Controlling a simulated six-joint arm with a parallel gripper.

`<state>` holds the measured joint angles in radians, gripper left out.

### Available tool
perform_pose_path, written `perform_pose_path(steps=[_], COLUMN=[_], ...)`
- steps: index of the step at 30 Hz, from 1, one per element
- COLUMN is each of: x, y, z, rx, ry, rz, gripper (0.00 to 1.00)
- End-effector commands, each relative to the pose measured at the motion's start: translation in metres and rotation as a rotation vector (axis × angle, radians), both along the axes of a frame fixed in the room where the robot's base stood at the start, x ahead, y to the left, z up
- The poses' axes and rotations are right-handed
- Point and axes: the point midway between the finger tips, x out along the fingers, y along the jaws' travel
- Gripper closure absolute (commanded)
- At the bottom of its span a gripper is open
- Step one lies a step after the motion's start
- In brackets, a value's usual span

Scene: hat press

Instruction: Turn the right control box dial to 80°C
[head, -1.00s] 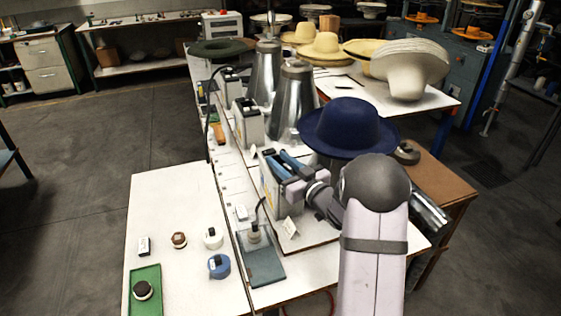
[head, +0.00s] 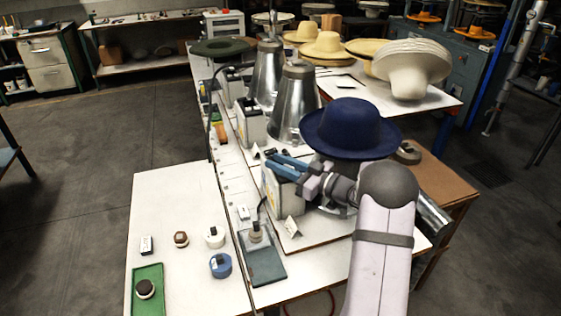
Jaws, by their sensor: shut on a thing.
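The right control box (head: 272,190) is a pale box standing on the white bench in front of the navy hat. My gripper (head: 280,160), with blue fingers, reaches over the box from the right. Its fingers lie at the box's upper part and are shut. The dial is hidden behind the fingers, so its setting cannot be read. Another pale control box (head: 249,122) stands farther back, apart from my gripper.
The navy hat (head: 350,125) sits close behind my wrist. Shiny metal cones (head: 296,110) stand behind the box. A small white card (head: 292,227) and a grey-green tray (head: 265,265) lie in front. A green tray (head: 135,300) holds a dark round item.

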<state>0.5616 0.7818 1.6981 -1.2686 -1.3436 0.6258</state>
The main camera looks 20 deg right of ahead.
Motion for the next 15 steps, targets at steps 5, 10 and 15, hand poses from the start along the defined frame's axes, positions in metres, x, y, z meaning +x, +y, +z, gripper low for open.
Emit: perform_pose_path(steps=[5, 10, 15], x=[-0.0020, -0.0038, -0.0048], y=[0.0016, 0.0038, 0.0049], z=[-0.0022, -0.0026, -0.0030], rx=[0.000, 0.000, 0.001], ry=[0.004, 0.005, 0.006], rz=[0.100, 0.160, 0.186], gripper=[1.00, 1.00, 1.00])
